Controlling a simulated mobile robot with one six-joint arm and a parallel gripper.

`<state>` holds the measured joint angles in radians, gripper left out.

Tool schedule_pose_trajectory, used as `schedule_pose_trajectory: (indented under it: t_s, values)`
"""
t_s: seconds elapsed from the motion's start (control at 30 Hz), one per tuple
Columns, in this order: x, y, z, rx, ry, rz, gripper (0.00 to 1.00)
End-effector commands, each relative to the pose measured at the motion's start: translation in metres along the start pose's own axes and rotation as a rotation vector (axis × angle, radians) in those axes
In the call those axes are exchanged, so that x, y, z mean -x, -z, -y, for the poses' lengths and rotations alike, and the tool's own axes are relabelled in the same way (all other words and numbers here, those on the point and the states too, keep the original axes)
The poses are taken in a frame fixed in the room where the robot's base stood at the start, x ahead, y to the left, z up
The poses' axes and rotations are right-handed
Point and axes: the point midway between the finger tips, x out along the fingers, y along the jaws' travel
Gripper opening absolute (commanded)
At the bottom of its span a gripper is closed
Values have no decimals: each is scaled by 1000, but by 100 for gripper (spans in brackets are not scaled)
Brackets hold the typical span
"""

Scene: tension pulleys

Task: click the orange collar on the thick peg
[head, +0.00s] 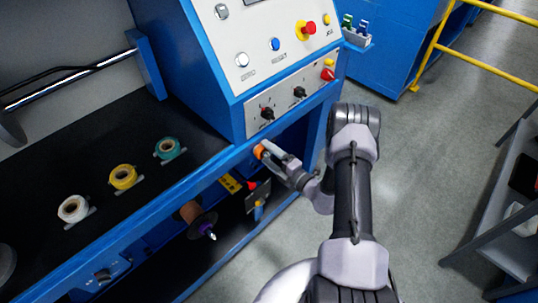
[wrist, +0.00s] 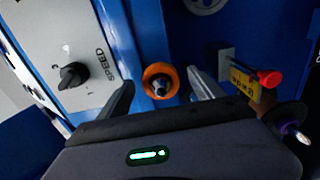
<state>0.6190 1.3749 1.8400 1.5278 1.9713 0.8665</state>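The orange collar (wrist: 158,68) shows in the wrist view as a ring with a grey-dark centre, against the blue machine frame. In the head view the collar (head: 259,151) is a small orange spot at the tip of my gripper (head: 268,154), by the front edge of the blue machine. In the wrist view my gripper (wrist: 161,80) is open, with one finger on each side of the collar and a gap visible on both sides. I cannot tell whether the collar sits on a peg; the thick peg is not clearly made out.
A panel with a black SPEED knob (wrist: 73,75) is to the left in the wrist view. A red knob (wrist: 269,78) and yellow label (wrist: 242,82) are to the right. A brown spool (head: 191,212) hangs below the edge. White, yellow (head: 123,177) and teal rolls lie on the dark top.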

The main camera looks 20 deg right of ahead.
Motion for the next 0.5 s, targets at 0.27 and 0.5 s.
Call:
schedule_pose_trajectory:
  t_s: [0.27, 0.5]
  values:
    - [5, -1, 0, -2, 1, 2, 76]
    - [68, -2, -1, -4, 1, 8, 76]
